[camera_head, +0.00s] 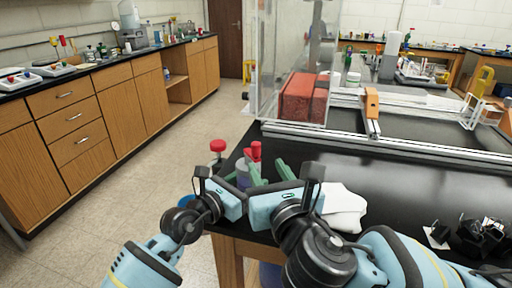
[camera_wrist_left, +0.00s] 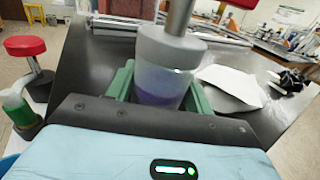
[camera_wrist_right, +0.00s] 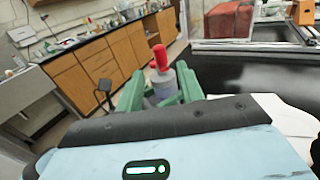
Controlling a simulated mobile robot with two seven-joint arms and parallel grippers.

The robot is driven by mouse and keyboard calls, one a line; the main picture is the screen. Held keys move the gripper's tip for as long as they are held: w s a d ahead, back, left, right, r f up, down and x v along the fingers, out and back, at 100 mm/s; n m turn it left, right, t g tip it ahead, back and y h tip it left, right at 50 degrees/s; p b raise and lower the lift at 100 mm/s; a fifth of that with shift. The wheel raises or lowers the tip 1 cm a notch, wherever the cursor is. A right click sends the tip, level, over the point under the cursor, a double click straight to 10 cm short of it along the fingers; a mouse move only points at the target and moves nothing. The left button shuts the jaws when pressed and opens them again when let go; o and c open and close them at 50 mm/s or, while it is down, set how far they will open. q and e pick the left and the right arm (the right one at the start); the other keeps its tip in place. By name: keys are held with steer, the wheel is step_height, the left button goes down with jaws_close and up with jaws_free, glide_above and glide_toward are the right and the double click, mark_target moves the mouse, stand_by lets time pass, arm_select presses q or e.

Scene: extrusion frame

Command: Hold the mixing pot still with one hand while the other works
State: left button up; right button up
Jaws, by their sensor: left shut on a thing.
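The mixing pot (camera_wrist_left: 162,72) is a small translucent vessel with purple contents, a grey lid and a stem rising from it. In the head view its red knob (camera_head: 254,151) shows above the grippers. My left gripper (camera_head: 240,176) is shut on the pot; its green fingers flank the pot in the left wrist view. My right gripper (camera_head: 271,171) is beside the pot on the right, its green fingers spread apart. In the right wrist view the pot (camera_wrist_right: 163,84) shows between those fingers, seemingly just beyond them; contact cannot be told. The grippers hide much of the pot's lower part.
Another red-topped item (camera_head: 217,147) stands left of the pot near the bench edge, with a green bottle (camera_wrist_left: 18,108) nearby. A crumpled white sheet (camera_head: 341,208) lies right of the grippers. Black parts (camera_head: 482,236) sit further right. The black bench (camera_head: 420,190) is clear between.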

mark_target(259, 150)
steer(key=x, duration=0.9)
steer(key=shift+c, duration=0.2)
jaws_close()
steer(key=shift+d+n+y, duration=0.1)
steer(key=shift+n+y, duration=0.2)
steer(key=shift+y, duration=0.2)
steer(key=w+n+g+y, duration=0.1)
steer(key=n+g+y, duration=0.3)
steer(key=g, duration=0.1)
steer(key=w+d+n+g+y, duration=0.1)
steer(key=n+g+y, duration=0.3)
steer(key=n+g, duration=0.1)
steer(key=w+n+g+y, duration=0.2)
steer(key=n+g+y, duration=0.3)
steer(key=g, duration=0.2)
steer(key=shift+w+d+r, duration=0.1)
steer(key=shift+d+r, duration=0.05)
steer(key=shift+d, duration=0.1)
steer(key=shift+n+g, duration=0.5)
